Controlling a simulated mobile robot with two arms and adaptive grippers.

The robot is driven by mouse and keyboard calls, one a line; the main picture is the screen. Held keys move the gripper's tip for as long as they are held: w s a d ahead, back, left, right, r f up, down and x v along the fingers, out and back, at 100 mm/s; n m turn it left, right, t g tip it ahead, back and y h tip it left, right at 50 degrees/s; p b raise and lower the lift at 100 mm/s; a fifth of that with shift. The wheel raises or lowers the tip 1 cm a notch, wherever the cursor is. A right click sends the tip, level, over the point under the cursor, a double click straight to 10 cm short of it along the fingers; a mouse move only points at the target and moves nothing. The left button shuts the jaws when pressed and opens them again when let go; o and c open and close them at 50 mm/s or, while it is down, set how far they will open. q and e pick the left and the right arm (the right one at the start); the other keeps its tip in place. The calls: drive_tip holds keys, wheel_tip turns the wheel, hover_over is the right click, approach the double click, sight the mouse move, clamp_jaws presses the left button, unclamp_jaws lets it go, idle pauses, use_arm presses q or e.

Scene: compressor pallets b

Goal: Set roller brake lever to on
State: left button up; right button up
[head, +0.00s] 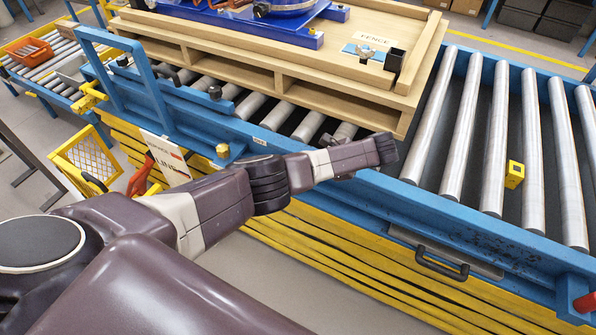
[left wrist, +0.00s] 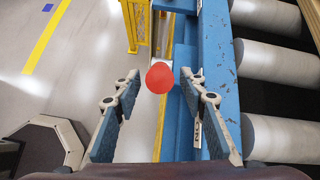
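A round red knob (left wrist: 160,78), which looks like the end of the brake lever, shows in the left wrist view beside the blue conveyor rail (left wrist: 218,62). My left gripper (left wrist: 160,75) is open, with its two fingers on either side of the knob and a visible gap on both sides. I cannot tell how far ahead of the fingertips the knob is. The lever's shaft is mostly hidden behind the knob. In the head view my left arm reaches across the near rail; its gripper cannot be made out there. My right gripper is not in view.
A wooden pallet (head: 285,72) with blue equipment rests on the rollers. Bare rollers (head: 497,140) lie to the right, with a small yellow block (head: 514,175) among them. A white sign (head: 167,158) and a yellow mesh frame (head: 88,160) stand at the left.

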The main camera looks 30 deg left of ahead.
use_arm(q)
drive_tip(key=v, duration=0.9)
drive_tip(key=shift+d+r, duration=0.25)
drive_tip(key=shift+d, duration=0.05)
drive_tip(key=s+d+f+n+h, duration=0.15)
drive_tip(key=s+f, duration=0.45)
drive_tip(key=f, duration=0.6)
drive_tip(key=s+f+n+h, duration=0.1)
drive_tip(key=s+f+h, duration=0.2)
drive_tip(key=s+f, duration=0.55)
drive_tip(key=s+d+f+n+h, duration=0.1)
drive_tip(key=s+f+n+h, duration=0.15)
drive_tip(key=f, duration=1.25)
drive_tip(key=s+f+n+h, duration=0.1)
drive_tip(key=s+f+n, duration=0.1)
drive_tip(key=s+f, duration=0.45)
drive_tip(key=s+f+n+h, duration=0.15)
drive_tip(key=s+f, duration=0.25)
drive_tip(key=s, duration=0.6)
drive_tip(key=s+a+f+n, duration=0.1)
drive_tip(key=s+a+n, duration=0.1)
drive_tip(key=s, duration=0.6)
drive_tip(key=s+a+f+n+t, duration=0.1)
drive_tip(key=s+a, duration=0.3)
drive_tip(key=s, duration=0.5)
drive_tip(key=shift+f+n+t, duration=0.3)
drive_tip(key=shift+f+n, duration=0.45)
drive_tip(key=shift+n, duration=0.1)
